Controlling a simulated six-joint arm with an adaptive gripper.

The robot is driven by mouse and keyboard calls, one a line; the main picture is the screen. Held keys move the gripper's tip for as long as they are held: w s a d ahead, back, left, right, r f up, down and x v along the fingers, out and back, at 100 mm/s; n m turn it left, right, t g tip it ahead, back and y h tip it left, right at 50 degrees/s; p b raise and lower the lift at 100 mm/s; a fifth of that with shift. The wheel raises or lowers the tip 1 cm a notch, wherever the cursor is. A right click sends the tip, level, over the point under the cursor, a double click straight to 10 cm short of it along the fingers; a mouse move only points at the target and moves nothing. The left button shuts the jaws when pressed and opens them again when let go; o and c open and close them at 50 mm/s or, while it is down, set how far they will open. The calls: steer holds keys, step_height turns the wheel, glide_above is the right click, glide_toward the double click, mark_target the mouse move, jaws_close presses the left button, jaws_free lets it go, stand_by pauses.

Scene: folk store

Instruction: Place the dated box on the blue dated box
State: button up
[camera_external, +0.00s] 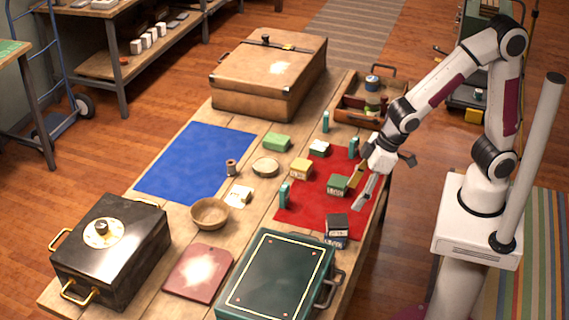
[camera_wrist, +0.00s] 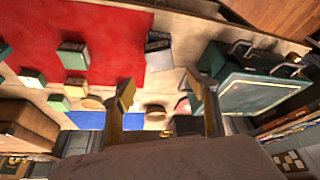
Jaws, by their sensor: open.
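My gripper (camera_external: 356,198) is open and empty, above the right edge of the red cloth near a green labelled box (camera_external: 338,185). Its two fingers also show apart in the wrist view (camera_wrist: 165,88). A blue box (camera_external: 336,242) with pale lettering sits at the cloth's front right corner. A black-topped box (camera_external: 338,221) with a pale label overlaps it in the picture; I cannot tell whether it rests on it or stands behind it. The dark box shows in the wrist view (camera_wrist: 158,39), ahead of the fingers. The lettering is too small to read.
The red cloth (camera_external: 310,210) also bears a yellow box (camera_external: 300,169) and teal upright pieces (camera_external: 285,195). A large green case (camera_external: 278,277) stands close in front of the dark and blue boxes. A wooden bowl (camera_external: 209,214) is left. The blue cloth (camera_external: 195,162) is mostly clear.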

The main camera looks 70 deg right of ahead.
stand_by(0.4)
steer(key=s+d+r+m+t, duration=0.1)
steer(key=s+d+r, duration=0.1)
steer(key=d+r, duration=0.3)
steer(key=s+d+r+m, duration=0.1)
steer(key=s+d+r, duration=0.15)
steer(key=d, duration=0.55)
steer(key=s+d+r+m+h, duration=0.1)
steer(key=s+d+r, duration=0.3)
steer(key=s+d, duration=0.5)
steer(key=shift+s+m+t+h, duration=0.3)
steer(key=shift+s+m+h, duration=0.15)
steer(key=shift+m, duration=0.35)
